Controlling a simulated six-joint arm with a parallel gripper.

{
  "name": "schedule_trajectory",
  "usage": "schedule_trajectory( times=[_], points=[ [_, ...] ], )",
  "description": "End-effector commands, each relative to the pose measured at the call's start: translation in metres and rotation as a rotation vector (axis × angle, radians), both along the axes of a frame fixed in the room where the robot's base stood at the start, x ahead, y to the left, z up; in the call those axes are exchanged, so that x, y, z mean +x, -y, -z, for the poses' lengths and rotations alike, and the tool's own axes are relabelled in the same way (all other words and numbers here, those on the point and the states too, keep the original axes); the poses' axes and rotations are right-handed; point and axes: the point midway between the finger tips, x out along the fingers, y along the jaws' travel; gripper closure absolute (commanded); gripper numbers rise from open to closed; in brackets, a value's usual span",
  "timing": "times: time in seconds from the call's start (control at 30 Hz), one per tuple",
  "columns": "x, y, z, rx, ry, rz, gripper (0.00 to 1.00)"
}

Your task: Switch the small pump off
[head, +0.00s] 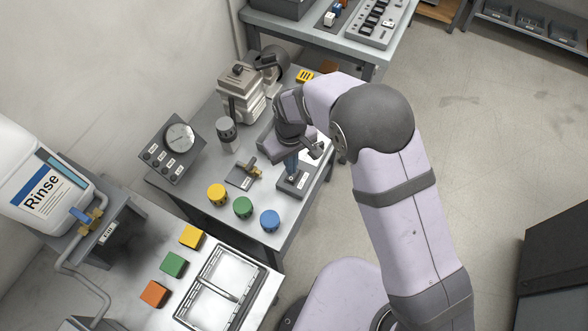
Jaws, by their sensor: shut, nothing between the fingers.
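A small beige-grey pump (238,92) with a dark round motor (272,64) behind it stands at the back of the grey bench. My gripper (300,155) is shut and empty, close above this box. It partly hides the box and the blue part. I cannot tell whether they touch, or which position the switch is in. A small plate with a brass valve (254,171) lies left of the box.
A gauge panel (172,148) and a grey cylinder (228,132) stand left of the gripper. Yellow (217,194), green (243,207) and blue (270,220) knobs line the bench front. A Rinse jug (42,185) and a metal tray (217,288) are nearer. Open floor lies right.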

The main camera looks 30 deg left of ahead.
Motion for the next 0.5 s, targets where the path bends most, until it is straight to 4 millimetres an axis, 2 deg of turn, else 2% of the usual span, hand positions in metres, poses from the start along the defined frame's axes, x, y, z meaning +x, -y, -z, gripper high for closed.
schedule_trajectory(
  times=[0.03, 0.3, 0.5],
  points=[
    [0.000, 0.000, -0.007, 0.001, 0.000, 0.000, 1.00],
    [0.000, 0.000, -0.026, 0.001, 0.000, 0.000, 1.00],
    [0.000, 0.000, -0.031, 0.000, 0.000, 0.000, 1.00]
  ],
)
